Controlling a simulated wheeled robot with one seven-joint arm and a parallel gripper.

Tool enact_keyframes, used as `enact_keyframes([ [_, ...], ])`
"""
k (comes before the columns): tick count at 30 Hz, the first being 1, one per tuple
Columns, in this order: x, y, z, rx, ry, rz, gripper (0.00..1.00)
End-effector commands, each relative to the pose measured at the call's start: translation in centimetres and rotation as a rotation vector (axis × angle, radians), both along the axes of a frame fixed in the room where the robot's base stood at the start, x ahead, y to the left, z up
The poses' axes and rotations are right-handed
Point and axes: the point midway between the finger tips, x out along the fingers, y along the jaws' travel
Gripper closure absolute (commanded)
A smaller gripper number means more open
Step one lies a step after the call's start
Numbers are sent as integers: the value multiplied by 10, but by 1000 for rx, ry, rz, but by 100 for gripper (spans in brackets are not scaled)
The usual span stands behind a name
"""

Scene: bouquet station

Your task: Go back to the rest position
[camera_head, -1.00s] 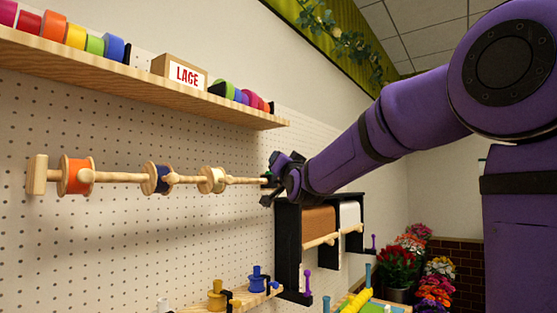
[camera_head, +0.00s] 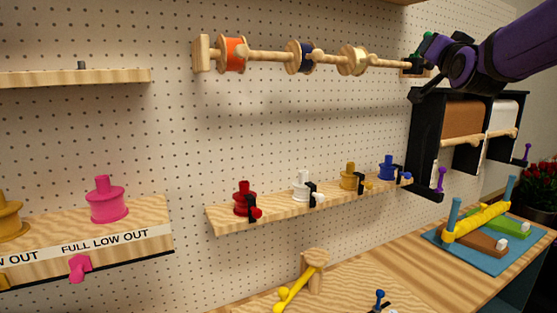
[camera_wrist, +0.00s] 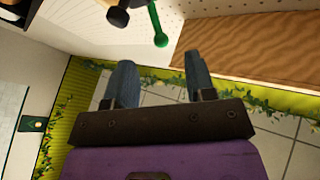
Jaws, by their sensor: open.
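My gripper (camera_head: 428,72) is at the right end of the wooden ribbon rod (camera_head: 388,63) on the pegboard wall, with my purple arm reaching in from the upper right. In the wrist view its two blue-grey fingers (camera_wrist: 158,82) stand apart with nothing between them. A green piece with a round knob (camera_wrist: 160,40) lies just beyond the fingers there. The rod carries an orange spool (camera_head: 235,54), a dark blue spool (camera_head: 299,56) and a cream spool (camera_head: 353,60). Whether the gripper touches the rod's end cannot be told.
A wooden shelf (camera_head: 235,222) below holds red, white, yellow and blue spools. A black paper-roll rack (camera_head: 424,135) is just below my gripper. At left, a labelled shelf (camera_head: 150,240) holds a pink spool (camera_head: 108,200). A blue board (camera_head: 480,258) lies on the workbench.

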Motion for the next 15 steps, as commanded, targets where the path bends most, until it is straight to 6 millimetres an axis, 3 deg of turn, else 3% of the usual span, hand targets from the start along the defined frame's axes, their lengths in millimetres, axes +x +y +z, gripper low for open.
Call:
enact_keyframes([
  [8,-73,43,-77,-53,449,114,50],
  [15,-168,79,-158,-149,865,231,50],
])
